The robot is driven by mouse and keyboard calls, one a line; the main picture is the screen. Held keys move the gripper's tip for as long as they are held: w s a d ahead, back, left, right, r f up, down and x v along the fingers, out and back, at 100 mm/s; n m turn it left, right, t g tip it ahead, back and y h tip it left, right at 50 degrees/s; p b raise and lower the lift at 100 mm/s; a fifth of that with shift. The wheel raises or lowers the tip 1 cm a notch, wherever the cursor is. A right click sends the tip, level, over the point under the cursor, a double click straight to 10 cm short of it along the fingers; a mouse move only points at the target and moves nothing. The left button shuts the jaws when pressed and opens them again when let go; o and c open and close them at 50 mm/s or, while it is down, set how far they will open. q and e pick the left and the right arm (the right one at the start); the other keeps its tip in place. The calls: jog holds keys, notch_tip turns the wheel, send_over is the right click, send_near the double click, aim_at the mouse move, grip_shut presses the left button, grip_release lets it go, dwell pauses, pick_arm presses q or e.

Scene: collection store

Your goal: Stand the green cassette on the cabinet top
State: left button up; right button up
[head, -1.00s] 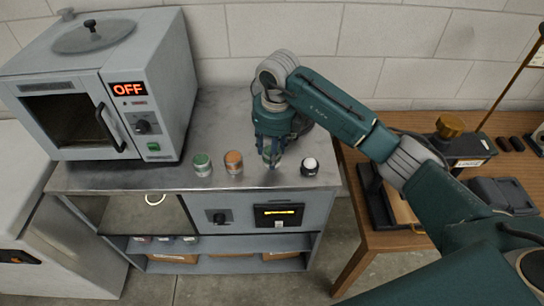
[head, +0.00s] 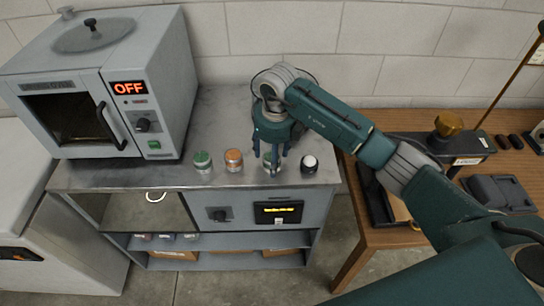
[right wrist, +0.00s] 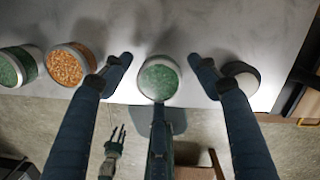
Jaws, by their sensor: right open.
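A round cassette with green contents (head: 271,162) stands on the grey metal cabinet top (head: 222,121), near its front edge. My right gripper (head: 270,163) is over it, with fingers apart. In the right wrist view the green cassette (right wrist: 159,78) lies between the two open fingertips (right wrist: 161,68), with a gap on each side. A second green cassette (head: 202,162) stands farther left. The head view does not show my left gripper; in the right wrist view it (right wrist: 115,134) shows small and low, its fingers apart.
An orange cassette (head: 234,160) stands left of my right gripper and a white-topped dark one (head: 309,163) stands close on its right. A grey oven (head: 108,88) reading OFF fills the cabinet's left. A wooden table (head: 365,240) adjoins on the right. Bare top lies behind the cassettes.

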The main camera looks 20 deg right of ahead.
jog(key=shift+r+b, duration=0.35)
jog(key=shift+r, duration=0.1)
notch_tip(320, 180, up, 11)
jog(key=s+b, duration=0.1)
jog(key=b, duration=0.2)
jog(key=shift+s, duration=0.1)
